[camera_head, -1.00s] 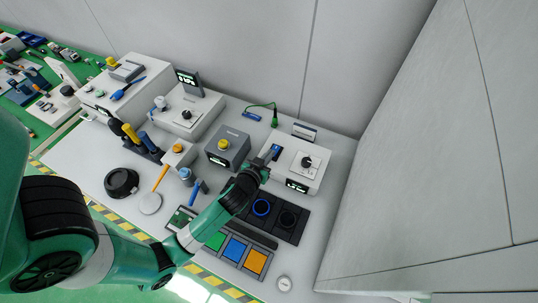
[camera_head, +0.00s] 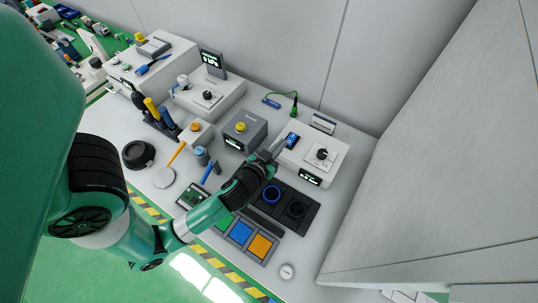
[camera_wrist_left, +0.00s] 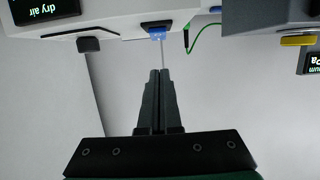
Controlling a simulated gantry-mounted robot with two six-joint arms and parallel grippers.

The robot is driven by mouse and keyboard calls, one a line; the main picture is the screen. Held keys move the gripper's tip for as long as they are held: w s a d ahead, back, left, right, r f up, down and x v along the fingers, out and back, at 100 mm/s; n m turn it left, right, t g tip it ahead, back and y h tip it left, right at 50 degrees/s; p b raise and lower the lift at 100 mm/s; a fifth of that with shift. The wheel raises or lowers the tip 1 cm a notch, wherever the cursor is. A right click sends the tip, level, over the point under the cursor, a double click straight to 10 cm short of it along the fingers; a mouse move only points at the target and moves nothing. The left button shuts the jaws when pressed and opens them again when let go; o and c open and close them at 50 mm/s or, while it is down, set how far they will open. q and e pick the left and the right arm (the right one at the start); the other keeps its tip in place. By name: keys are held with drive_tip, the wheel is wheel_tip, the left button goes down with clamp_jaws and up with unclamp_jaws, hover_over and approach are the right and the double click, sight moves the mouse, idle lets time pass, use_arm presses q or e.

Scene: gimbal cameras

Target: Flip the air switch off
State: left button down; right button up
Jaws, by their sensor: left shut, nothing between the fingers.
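The air switch (camera_head: 291,140) is a small blue rocker on the top left of a white box (camera_head: 333,142) with a black knob. The same blue switch (camera_wrist_left: 157,32) shows in the left wrist view, on a box whose display (camera_wrist_left: 45,10) reads "dry air". My left gripper (camera_head: 281,147) is just to the lower left of the switch in the head view. In the left wrist view its dark fingers (camera_wrist_left: 160,74) are shut together and empty, pointing toward the switch with a visible gap between. My right gripper is not in view.
A grey box with a yellow knob (camera_head: 241,127) stands left of the switch box. A green cable (camera_head: 294,108) lies behind it. Black ring holders (camera_head: 296,208) and coloured squares (camera_head: 241,233) lie in front. A grey wall (camera_head: 430,130) rises on the right.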

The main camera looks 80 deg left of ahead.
use_arm(q)
drive_tip(key=s+d, duration=0.5)
drive_tip(key=shift+r+b, duration=0.2)
drive_tip(key=shift+b, duration=0.2)
drive_tip(key=shift+d, duration=0.1)
